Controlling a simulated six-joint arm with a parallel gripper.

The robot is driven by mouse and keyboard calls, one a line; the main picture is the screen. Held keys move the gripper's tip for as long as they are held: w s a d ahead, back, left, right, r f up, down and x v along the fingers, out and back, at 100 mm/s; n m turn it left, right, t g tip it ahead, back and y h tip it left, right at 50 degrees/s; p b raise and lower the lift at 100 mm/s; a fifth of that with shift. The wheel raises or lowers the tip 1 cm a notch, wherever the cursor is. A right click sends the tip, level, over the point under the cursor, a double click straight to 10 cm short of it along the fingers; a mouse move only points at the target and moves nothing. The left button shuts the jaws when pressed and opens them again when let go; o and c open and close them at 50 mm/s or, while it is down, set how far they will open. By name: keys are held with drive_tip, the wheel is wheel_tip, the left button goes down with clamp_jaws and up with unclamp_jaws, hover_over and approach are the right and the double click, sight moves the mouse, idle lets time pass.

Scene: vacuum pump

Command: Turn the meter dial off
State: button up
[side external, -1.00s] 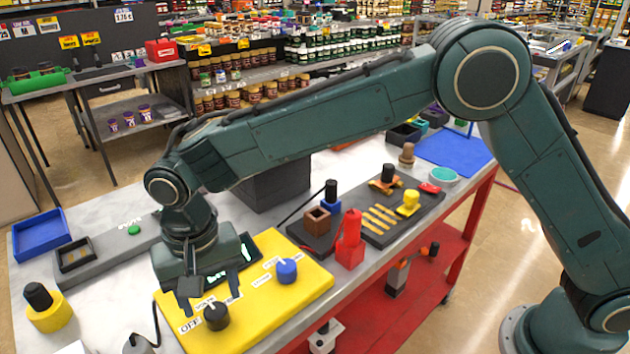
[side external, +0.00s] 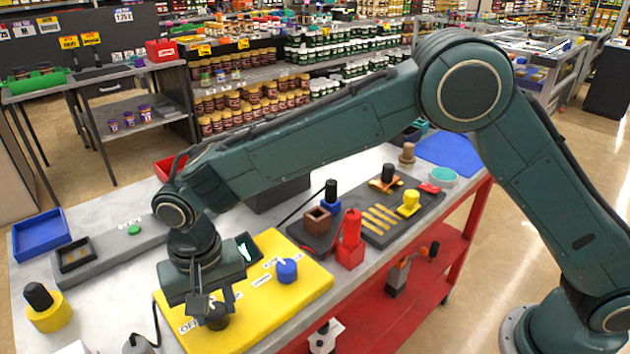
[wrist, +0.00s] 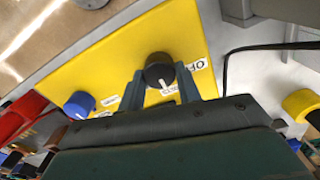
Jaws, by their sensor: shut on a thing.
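A yellow panel (side external: 255,312) lies on the table and carries two dials with white labels. The black dial (side external: 217,320) is near its front left end, beside a label reading OFF (side external: 188,326). The blue dial (side external: 286,271) is farther right, apart from my gripper. My gripper (side external: 215,303) is low over the panel, with its fingers around the black dial. The wrist view shows the black dial (wrist: 158,70) between the two fingers, shut on its sides. A white line marks the dial's top. The blue dial (wrist: 79,104) shows left of the gripper.
A red block (side external: 350,245) stands right of the panel, near a dark board (side external: 375,238) with yellow strips. A black knob in a yellow ring (side external: 47,312) stands at the left. A blue tray (side external: 42,233) and a grey strip (side external: 110,257) lie behind it.

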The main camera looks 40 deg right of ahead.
sight(213, 310)
drive_tip(key=shift+n, duration=0.5)
drive_tip(key=n, duration=0.5)
drive_tip(key=shift+a+n, duration=0.1)
drive_tip(key=shift+n, duration=0.2)
drive_tip(key=n, duration=0.5)
drive_tip(key=shift+n, duration=0.3)
drive_tip(key=o, duration=1)
drive_tip(key=shift+c, duration=0.2)
drive_tip(key=shift+a, duration=0.1)
wheel_tip(213, 310, up, 14)
